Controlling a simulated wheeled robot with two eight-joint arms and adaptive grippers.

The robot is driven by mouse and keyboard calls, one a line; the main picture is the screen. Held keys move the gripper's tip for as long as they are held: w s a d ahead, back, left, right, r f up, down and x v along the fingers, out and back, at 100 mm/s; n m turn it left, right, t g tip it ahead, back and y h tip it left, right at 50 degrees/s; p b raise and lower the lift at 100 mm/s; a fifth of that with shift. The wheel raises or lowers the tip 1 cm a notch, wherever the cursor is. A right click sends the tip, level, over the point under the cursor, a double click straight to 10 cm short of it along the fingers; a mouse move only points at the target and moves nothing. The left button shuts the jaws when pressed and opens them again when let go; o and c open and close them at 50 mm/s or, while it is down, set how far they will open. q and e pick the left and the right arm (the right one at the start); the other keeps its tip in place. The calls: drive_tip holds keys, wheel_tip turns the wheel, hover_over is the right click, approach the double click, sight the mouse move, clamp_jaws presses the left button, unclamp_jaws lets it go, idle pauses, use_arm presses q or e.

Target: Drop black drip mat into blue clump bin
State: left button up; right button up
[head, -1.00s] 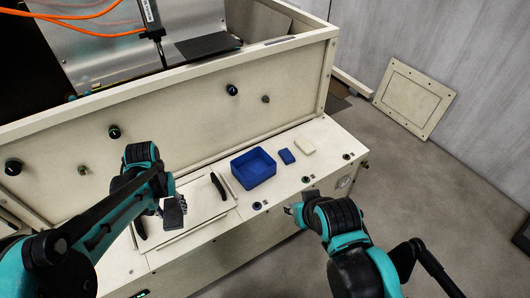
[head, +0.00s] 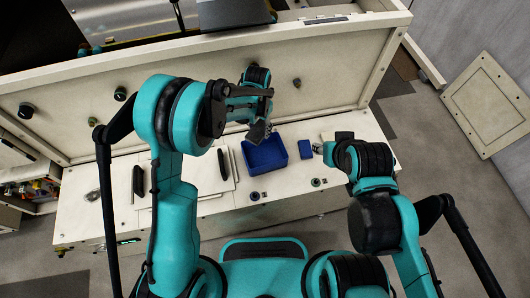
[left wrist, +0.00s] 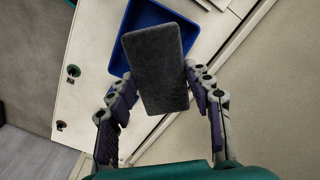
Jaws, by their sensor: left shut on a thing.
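The black drip mat (left wrist: 157,68) is a dark grey, rounded slab. My left gripper (left wrist: 157,86) is shut on it, one finger on each side, in the left wrist view. In the head view the mat (head: 258,134) hangs from that gripper at the back left edge of the blue clump bin (head: 268,167). The bin is an open square box on the cream ledge, and its rim (left wrist: 117,58) shows behind the mat in the left wrist view. My right gripper (head: 319,148) is beside a small blue block, mostly hidden by its arm; its jaws are unclear.
The small blue block (head: 305,149) lies right of the bin. A cream block (head: 344,135) is partly hidden behind my right arm. Black handles (head: 222,164) stand on the ledge left of the bin. Knobs (head: 297,83) stick out of the upright panel behind.

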use_arm(q)
drive_tip(key=shift+d+f, duration=0.15)
drive_tip(key=shift+f, duration=0.05)
wheel_tip(320, 180, down, 6)
drive_tip(key=b, duration=0.3)
drive_tip(key=shift+r+b, duration=0.1)
drive_tip(key=shift+b, duration=0.25)
drive_tip(key=o, duration=1.1)
wheel_tip(320, 180, up, 12)
drive_tip(key=shift+r, duration=0.1)
